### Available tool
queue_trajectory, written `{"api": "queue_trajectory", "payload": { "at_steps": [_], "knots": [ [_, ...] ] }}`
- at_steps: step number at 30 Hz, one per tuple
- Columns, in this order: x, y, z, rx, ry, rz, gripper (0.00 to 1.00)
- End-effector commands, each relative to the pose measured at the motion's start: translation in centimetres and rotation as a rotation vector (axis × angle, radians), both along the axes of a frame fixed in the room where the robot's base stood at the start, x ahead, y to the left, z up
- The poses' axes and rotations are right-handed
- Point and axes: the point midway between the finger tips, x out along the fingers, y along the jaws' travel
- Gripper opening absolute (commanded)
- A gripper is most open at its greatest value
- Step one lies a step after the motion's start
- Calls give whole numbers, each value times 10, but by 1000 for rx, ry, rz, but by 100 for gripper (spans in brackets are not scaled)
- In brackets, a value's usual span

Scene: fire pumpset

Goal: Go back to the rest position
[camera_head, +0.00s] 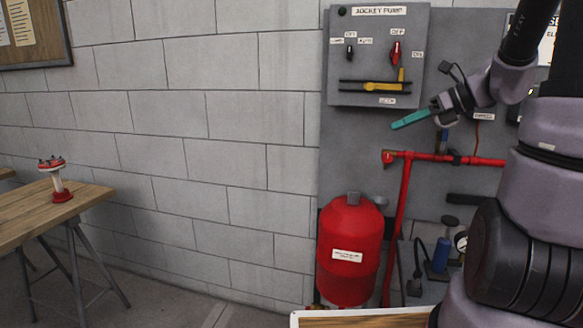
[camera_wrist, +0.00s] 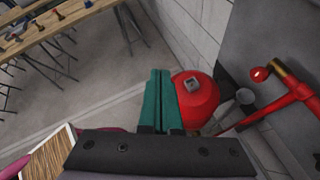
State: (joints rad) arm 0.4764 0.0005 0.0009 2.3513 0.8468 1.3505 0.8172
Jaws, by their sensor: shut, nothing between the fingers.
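My gripper (camera_head: 411,119) shows in the head view in front of the grey pump panel, below the jockey pump box (camera_head: 379,55). Its teal fingers are closed together and point left, with nothing between them. In the wrist view the shut fingers (camera_wrist: 160,78) point up the picture, with the red tank (camera_wrist: 197,98) beyond and to their right. The box has a black switch (camera_head: 350,51), a red switch (camera_head: 395,52) and a yellow lever (camera_head: 383,87) with a bar. My gripper is apart from all of these.
A red tank (camera_head: 350,250) and red pipes (camera_head: 440,157) stand below my gripper. A wooden table (camera_head: 40,208) with a red and white object (camera_head: 60,180) is at the left. A wood-topped surface (camera_head: 365,320) is at the bottom. The wall's middle is clear.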

Motion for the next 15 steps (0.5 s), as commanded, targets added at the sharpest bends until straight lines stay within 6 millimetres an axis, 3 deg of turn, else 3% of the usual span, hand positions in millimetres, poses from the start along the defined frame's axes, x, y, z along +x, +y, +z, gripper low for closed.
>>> {"api": "queue_trajectory", "payload": {
  "at_steps": [1,3,6,10,15],
  "knots": [
    [-19,18,8,-135,-87,125,0],
    [-45,34,11,-322,-204,298,0],
    [-79,46,17,-580,-381,543,0],
    [-115,49,27,-912,-621,860,0],
    [-145,41,44,-1281,-887,1199,0]
  ]
}}
